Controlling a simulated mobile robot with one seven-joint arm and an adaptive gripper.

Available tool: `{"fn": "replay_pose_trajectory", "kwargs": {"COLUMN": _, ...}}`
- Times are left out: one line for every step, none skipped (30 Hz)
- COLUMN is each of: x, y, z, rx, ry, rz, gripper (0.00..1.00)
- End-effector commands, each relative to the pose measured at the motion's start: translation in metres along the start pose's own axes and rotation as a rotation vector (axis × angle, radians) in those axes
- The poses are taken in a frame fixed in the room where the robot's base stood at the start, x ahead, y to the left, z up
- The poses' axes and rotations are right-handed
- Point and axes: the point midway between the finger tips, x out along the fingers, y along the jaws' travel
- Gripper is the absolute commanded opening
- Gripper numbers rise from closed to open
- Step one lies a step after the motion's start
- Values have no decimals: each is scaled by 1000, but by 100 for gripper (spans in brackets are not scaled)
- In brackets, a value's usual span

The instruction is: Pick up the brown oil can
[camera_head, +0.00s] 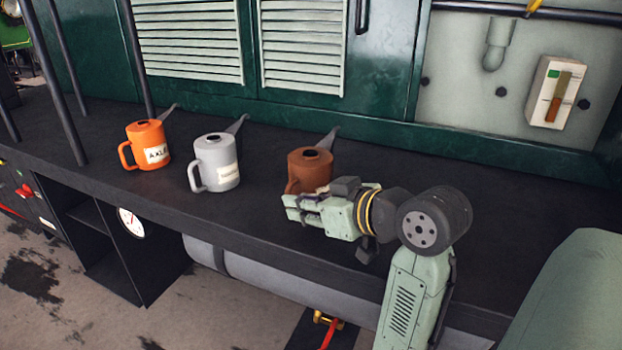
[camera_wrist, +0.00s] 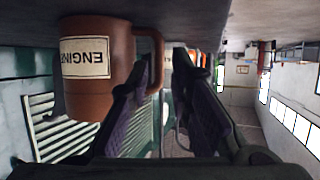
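The brown oil can (camera_head: 310,165) stands upright on the dark running board, its spout toward the green wall. In the wrist view the brown can (camera_wrist: 98,75) is at upper left, upside down, with a pale label reading "ENGIN…". Its looped handle (camera_wrist: 158,60) shows at the gap between the fingertips, partly behind the left finger. My gripper (camera_head: 291,207) is at the near side of the can and covers its lower front in the head view. In the wrist view my gripper (camera_wrist: 164,66) has its fingers apart. I cannot tell whether a finger touches the handle.
A grey can (camera_head: 215,163) and an orange can (camera_head: 148,146) stand to the left on the same board (camera_head: 470,220). The green louvred wall (camera_head: 390,80) rises behind. Upright dark posts (camera_head: 135,60) stand at left. The board is clear right of the brown can.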

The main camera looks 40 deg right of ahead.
Motion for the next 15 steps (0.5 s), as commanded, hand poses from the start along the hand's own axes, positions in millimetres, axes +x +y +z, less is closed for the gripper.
{"fn": "replay_pose_trajectory", "kwargs": {"x": 7, "y": 0, "z": 0, "rx": 3, "ry": 0, "rz": -1, "gripper": 19}}
{"fn": "replay_pose_trajectory", "kwargs": {"x": 11, "y": 0, "z": 0, "rx": 1, "ry": -1, "rz": -2, "gripper": 19}}
{"fn": "replay_pose_trajectory", "kwargs": {"x": 16, "y": 0, "z": 0, "rx": 1, "ry": -1, "rz": -1, "gripper": 19}}
{"fn": "replay_pose_trajectory", "kwargs": {"x": 19, "y": 0, "z": 0, "rx": 1, "ry": 0, "rz": 0, "gripper": 19}}
{"fn": "replay_pose_trajectory", "kwargs": {"x": 21, "y": 0, "z": 0, "rx": 1, "ry": 1, "rz": 1, "gripper": 19}}
{"fn": "replay_pose_trajectory", "kwargs": {"x": 23, "y": 0, "z": 0, "rx": 0, "ry": 1, "rz": 1, "gripper": 19}}
{"fn": "replay_pose_trajectory", "kwargs": {"x": 24, "y": 0, "z": 0, "rx": 0, "ry": 1, "rz": 1, "gripper": 19}}
{"fn": "replay_pose_trajectory", "kwargs": {"x": 25, "y": 0, "z": 1, "rx": 0, "ry": 1, "rz": 1, "gripper": 19}}
{"fn": "replay_pose_trajectory", "kwargs": {"x": 25, "y": 0, "z": 1, "rx": 0, "ry": 1, "rz": 1, "gripper": 19}}
{"fn": "replay_pose_trajectory", "kwargs": {"x": 25, "y": 0, "z": 1, "rx": -1, "ry": 1, "rz": 1, "gripper": 19}}
{"fn": "replay_pose_trajectory", "kwargs": {"x": 25, "y": 0, "z": 1, "rx": -1, "ry": 1, "rz": 1, "gripper": 19}}
{"fn": "replay_pose_trajectory", "kwargs": {"x": 25, "y": 0, "z": 1, "rx": 0, "ry": 1, "rz": 1, "gripper": 19}}
{"fn": "replay_pose_trajectory", "kwargs": {"x": 25, "y": 0, "z": 1, "rx": -1, "ry": 1, "rz": 1, "gripper": 19}}
{"fn": "replay_pose_trajectory", "kwargs": {"x": 25, "y": 0, "z": 1, "rx": -1, "ry": 1, "rz": 1, "gripper": 18}}
{"fn": "replay_pose_trajectory", "kwargs": {"x": 25, "y": 0, "z": 1, "rx": 0, "ry": 1, "rz": 1, "gripper": 15}}
